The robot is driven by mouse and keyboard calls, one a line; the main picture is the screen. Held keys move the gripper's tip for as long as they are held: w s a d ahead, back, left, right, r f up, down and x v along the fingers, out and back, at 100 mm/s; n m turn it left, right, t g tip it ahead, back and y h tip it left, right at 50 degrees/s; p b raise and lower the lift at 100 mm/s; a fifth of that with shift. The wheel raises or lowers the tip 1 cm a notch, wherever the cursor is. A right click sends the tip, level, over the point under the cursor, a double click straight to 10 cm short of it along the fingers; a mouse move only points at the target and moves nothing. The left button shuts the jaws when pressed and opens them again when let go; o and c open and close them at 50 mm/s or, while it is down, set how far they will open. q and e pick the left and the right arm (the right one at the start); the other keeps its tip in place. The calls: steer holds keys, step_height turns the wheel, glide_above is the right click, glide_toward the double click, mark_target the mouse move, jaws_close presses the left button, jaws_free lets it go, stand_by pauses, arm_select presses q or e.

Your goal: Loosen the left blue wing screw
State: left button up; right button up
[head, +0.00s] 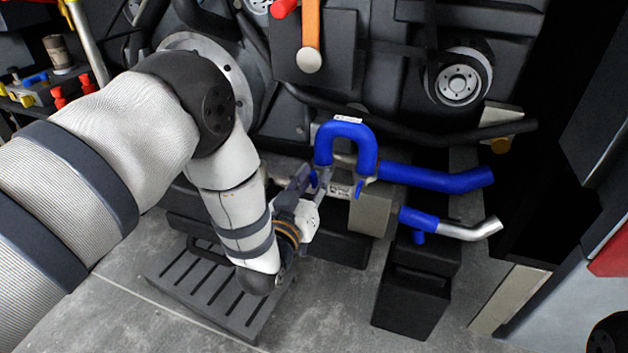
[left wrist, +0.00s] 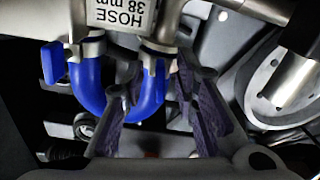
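The left blue wing screw (head: 313,179) is a small blue tab on the metal fitting (head: 340,190), below the left leg of the blue U-shaped hose (head: 364,150). My left gripper (head: 314,187) is at this screw and partly hides it. In the left wrist view, the left wing screw (left wrist: 160,80) shows between the open fingers (left wrist: 155,95), in front of the hose, with gaps on both sides; contact is not visible. The right blue wing screw (head: 359,188) is apart from the gripper, and also shows in the left wrist view (left wrist: 52,64). My right gripper is not visible.
A long blue hose (head: 435,178) runs right of the fitting. A short blue hose with a metal pipe (head: 470,230) lies below it. A black hose (head: 420,132) passes above. A slatted step (head: 215,290) is on the floor under my left arm.

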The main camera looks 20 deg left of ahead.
arm_select(q)
steer(key=shift+w, duration=0.1)
steer(key=shift+c, duration=0.6)
jaws_close()
